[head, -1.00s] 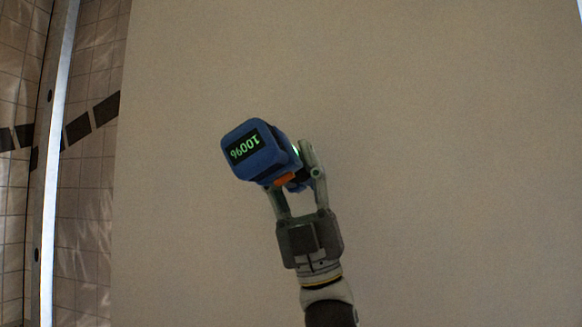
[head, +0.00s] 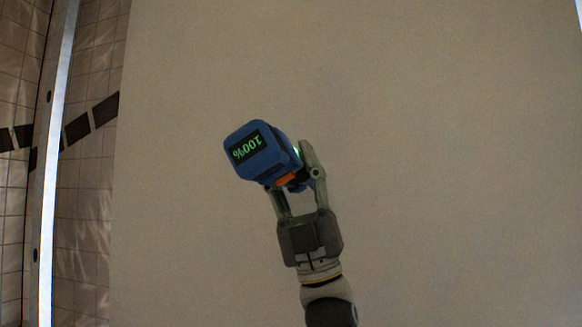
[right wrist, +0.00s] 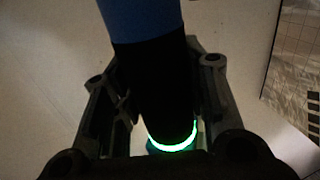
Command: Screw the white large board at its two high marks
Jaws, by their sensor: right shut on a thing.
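The white large board (head: 450,150) fills most of the head view and looks beige in the dim light. My right gripper (head: 296,172) is shut on a blue power screwdriver (head: 262,150) in front of the board. The tool's display reads 100%. In the right wrist view the tool's dark body (right wrist: 155,85) sits between the fingers, with a glowing green-white ring (right wrist: 175,143) at its lower end. The tool's tip is hidden, and I cannot tell whether it touches the board. No high mark is clearly visible on the board. My left gripper is not in view.
A pale metal upright (head: 52,170) with holes stands left of the board. Behind it is a tiled surface (head: 90,200) with a row of dark patches. The board's face around the tool is clear.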

